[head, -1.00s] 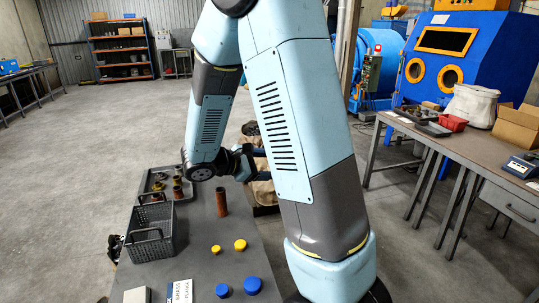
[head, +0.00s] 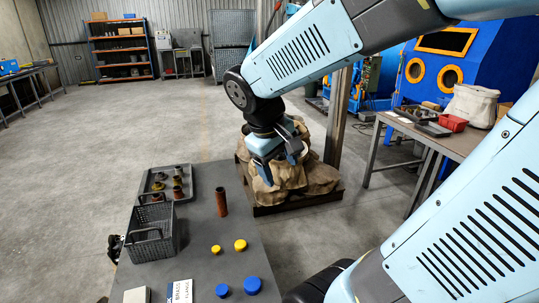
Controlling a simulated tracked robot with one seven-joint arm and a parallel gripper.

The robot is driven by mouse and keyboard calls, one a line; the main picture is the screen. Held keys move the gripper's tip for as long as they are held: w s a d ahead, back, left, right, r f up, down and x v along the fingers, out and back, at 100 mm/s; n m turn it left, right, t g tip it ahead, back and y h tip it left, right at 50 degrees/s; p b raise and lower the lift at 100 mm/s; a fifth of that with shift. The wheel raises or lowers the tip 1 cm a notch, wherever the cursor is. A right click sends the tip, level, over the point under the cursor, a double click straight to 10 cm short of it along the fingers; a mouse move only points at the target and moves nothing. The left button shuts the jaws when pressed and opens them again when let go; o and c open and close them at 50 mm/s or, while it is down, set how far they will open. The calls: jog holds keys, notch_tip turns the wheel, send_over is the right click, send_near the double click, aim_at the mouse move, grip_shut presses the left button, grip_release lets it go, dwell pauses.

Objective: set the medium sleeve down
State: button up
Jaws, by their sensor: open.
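A reddish-brown tube (head: 221,203) stands upright on the grey table (head: 205,255), apart from my gripper; it looks like a sleeve. Several smaller brown and greenish ring or sleeve pieces (head: 177,181) stand in the dark tray (head: 191,174) at the table's far end. I cannot tell by size which piece is the medium sleeve. My gripper (head: 279,168) is open and points down, right of the table, in front of or over the tan sacks (head: 318,178). I see nothing between its fingers.
A grey mesh basket (head: 153,240) stands at the table's left side. Yellow caps (head: 240,245), blue caps (head: 252,285) and a label card (head: 180,292) lie toward the near end. The sacks rest on a low pallet (head: 300,203) beside a post. A workbench (head: 465,150) stands at right.

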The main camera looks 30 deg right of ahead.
jog(key=s+a+r+m+t+y, duration=0.2)
jog(key=s+a+r+t+y, duration=0.1)
jog(key=s+a+r+t, duration=0.1)
jog(key=shift+a+r+m+y, duration=0.25)
jog(key=shift+r+m+y, duration=0.15)
jog(key=shift+r, duration=0.3)
